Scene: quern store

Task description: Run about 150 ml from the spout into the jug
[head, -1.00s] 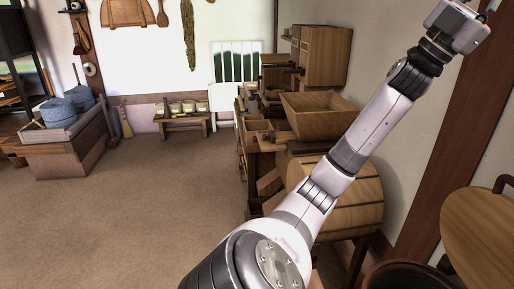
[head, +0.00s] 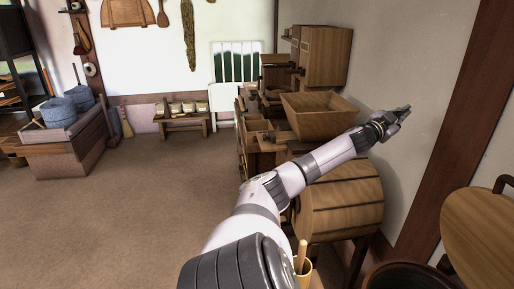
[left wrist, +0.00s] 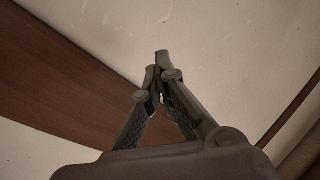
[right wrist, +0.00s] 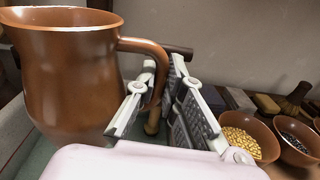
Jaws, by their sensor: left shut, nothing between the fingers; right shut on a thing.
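The copper-brown jug (right wrist: 68,75) stands upright at the left of the right wrist view, with its open mouth at the top. My right gripper (right wrist: 166,75) is shut on the jug's handle (right wrist: 146,46). My left gripper (head: 405,110) is raised near the wall on the right in the head view. It is shut and empty, and its closed fingers also show in the left wrist view (left wrist: 161,65) against the wall. I cannot make out the spout in any view. My right gripper and the jug do not show in the head view.
Bowls of yellow grain (right wrist: 250,132) and dark seeds (right wrist: 296,138) stand right of my right gripper. A wooden barrel (head: 342,200) and hopper (head: 318,115) line the right wall. The floor (head: 140,210) at left is clear.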

